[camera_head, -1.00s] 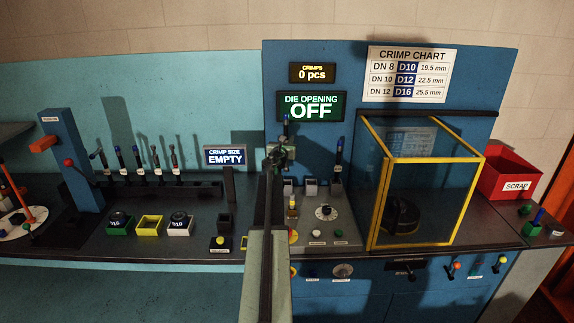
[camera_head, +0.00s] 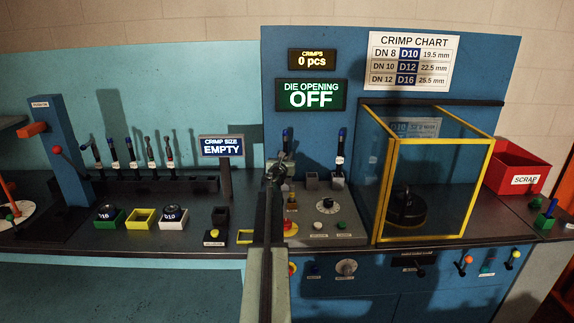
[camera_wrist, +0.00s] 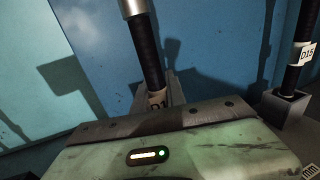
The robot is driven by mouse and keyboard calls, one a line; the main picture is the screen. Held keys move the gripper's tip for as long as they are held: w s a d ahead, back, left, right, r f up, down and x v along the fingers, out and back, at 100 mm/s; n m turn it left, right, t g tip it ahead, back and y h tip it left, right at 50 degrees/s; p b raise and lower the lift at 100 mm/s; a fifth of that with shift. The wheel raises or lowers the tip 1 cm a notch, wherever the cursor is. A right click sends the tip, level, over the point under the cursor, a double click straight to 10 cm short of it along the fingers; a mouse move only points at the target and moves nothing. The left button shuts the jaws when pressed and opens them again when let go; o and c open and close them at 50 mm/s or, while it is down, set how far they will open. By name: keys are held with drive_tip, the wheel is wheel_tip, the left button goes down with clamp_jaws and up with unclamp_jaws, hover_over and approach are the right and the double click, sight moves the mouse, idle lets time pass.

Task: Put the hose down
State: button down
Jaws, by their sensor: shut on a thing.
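My gripper (camera_head: 279,172) is shut on a dark hose (camera_head: 286,140) with a blue end. It holds the hose upright over the front of the blue crimp machine. In the wrist view the held hose (camera_wrist: 148,50) has a silver upper fitting and a pale tag that is partly covered. Its lower end is hidden behind my gripper, so I cannot tell whether it touches anything. A second tagged hose (camera_head: 341,155) stands upright in a grey holder (camera_head: 338,183) to the right; it also shows in the wrist view (camera_wrist: 294,65).
Several hoses stand in a rack (camera_head: 150,184) at the left. A control panel (camera_head: 325,214) lies just right of my arm. A yellow-framed clear guard (camera_head: 378,200) stands further right, before a red scrap bin (camera_head: 518,180). Die trays (camera_head: 142,218) sit on the left bench.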

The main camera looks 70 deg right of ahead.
drive_tip(key=shift+f, duration=0.2)
drive_tip(key=c, duration=1.4)
unclamp_jaws()
drive_tip(key=shift+r, duration=0.1)
drive_tip(key=shift+o, duration=0.2)
drive_tip(key=s+a, duration=0.1)
drive_tip(key=a, duration=1.1)
drive_tip(key=shift+r, duration=0.15)
drive_tip(key=shift+s, duration=0.1)
